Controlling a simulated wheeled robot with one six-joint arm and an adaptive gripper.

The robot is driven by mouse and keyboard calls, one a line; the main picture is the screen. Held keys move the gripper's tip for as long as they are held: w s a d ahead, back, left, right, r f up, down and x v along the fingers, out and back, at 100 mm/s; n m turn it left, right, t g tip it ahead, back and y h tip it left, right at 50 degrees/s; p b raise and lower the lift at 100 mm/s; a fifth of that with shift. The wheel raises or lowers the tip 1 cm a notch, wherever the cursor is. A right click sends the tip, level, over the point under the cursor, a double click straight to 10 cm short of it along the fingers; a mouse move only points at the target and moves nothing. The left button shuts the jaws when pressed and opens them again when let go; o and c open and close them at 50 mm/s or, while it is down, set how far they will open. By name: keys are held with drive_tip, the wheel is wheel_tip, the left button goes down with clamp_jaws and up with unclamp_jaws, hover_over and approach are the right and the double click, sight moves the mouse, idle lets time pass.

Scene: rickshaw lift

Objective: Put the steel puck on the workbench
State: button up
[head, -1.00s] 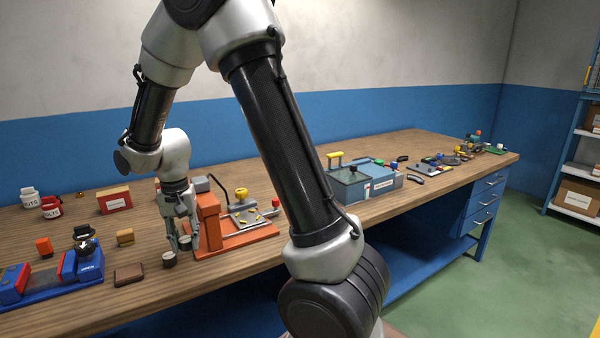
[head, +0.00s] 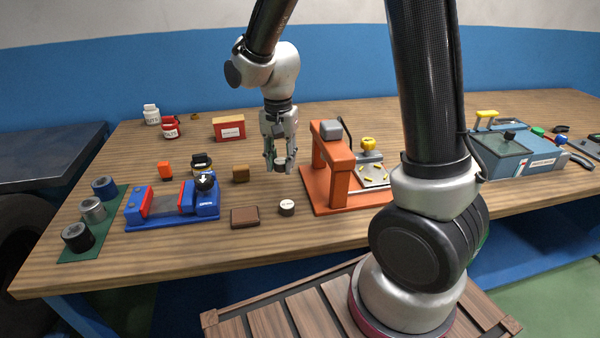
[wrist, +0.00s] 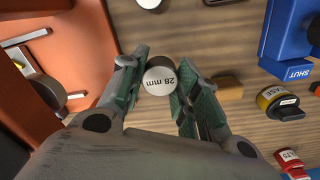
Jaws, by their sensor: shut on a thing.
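My gripper (head: 279,160) is shut on a small round grey puck (head: 280,168), which I take as the steel puck.
An orange press frame (head: 335,170) stands close right of my gripper. To the left are a brown block (head: 240,174), a dark brown pad (head: 245,217), a blue vise (head: 172,205) and a green mat (head: 87,240) with several cylinders. A red box (head: 229,128) is behind.

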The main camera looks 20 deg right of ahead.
sight(282, 191)
wheel_tip(282, 191, down, 7)
drive_tip(key=shift+f, duration=0.1)
idle(0.4)
drive_tip(key=o, duration=1.2)
drive_tip(key=shift+f, duration=0.15)
drive_tip(key=shift+c, duration=0.2)
wheel_tip(282, 191, up, 12)
drive_tip(key=shift+r, duration=0.2)
drive_tip(key=shift+s, duration=0.1)
